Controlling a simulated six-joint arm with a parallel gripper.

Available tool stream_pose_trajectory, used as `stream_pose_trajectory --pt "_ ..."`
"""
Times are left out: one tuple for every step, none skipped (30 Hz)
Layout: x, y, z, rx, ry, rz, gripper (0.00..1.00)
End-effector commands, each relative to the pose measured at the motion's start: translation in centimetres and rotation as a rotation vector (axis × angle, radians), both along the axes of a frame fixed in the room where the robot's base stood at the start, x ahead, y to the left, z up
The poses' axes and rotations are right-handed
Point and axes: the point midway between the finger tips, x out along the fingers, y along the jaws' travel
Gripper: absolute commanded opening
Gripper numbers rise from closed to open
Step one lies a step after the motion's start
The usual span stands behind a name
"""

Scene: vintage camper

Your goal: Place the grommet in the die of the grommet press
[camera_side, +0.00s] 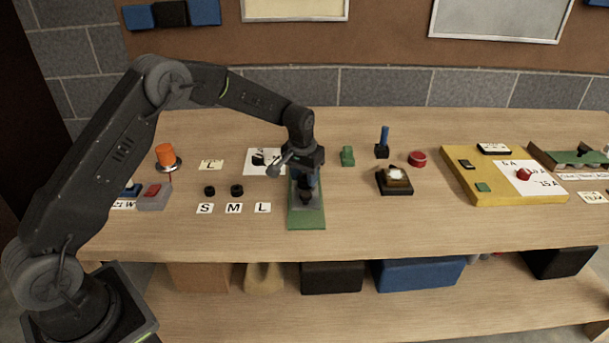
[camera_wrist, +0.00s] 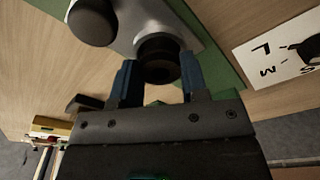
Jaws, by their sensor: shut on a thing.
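The grommet press stands in the middle of the bench, with a green base (camera_side: 317,218) and a grey metal body. The wrist view shows its grey upper part (camera_wrist: 130,20) and a black knob (camera_wrist: 92,22). My gripper (camera_side: 307,188) is at the press, above the base. In the wrist view its blue fingers (camera_wrist: 160,80) are shut on a dark round piece, seemingly the grommet (camera_wrist: 160,74). The grommet is right by the dark round part of the press. The die is hidden, and I cannot tell whether the grommet touches it.
Two black grommets (camera_side: 237,190) lie left of the press, above the S and M cards (camera_side: 233,208); the spot above the L card is empty. A green block (camera_side: 347,156) and a black stand (camera_side: 394,184) are to the right.

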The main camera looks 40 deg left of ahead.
Motion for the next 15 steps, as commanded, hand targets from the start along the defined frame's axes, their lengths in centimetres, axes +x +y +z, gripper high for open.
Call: stream_pose_trajectory --pt "0.01 0.02 -0.16 0.000 -0.001 0.000 0.18" --pt "0.01 0.02 -0.15 0.000 -0.001 0.000 0.18" --pt "0.02 0.02 -0.11 0.000 -0.001 0.000 0.18" --pt "0.02 0.03 -0.10 0.000 -0.001 0.000 0.18" --pt "0.02 0.03 -0.10 0.000 -0.001 0.000 0.18" --pt "0.01 0.03 -0.09 0.000 -0.001 0.000 0.18" --pt "0.02 0.03 -0.11 0.000 -0.001 0.000 0.18" --pt "0.01 0.03 -0.15 0.000 -0.001 0.000 0.18" --pt "0.01 0.03 -0.26 0.000 -0.001 0.000 0.18" --pt "0.01 0.03 -0.36 0.000 0.000 0.000 0.18" --pt "0.01 0.03 -0.44 0.000 0.000 0.000 0.18" --pt "0.00 0.03 -0.55 0.000 0.000 0.000 0.18" --pt "0.00 0.03 -0.63 0.000 0.000 0.000 0.18" --pt "0.00 0.03 -0.71 0.000 0.000 0.000 0.18" --pt "0.00 0.03 -0.82 0.000 -0.001 0.000 0.18"
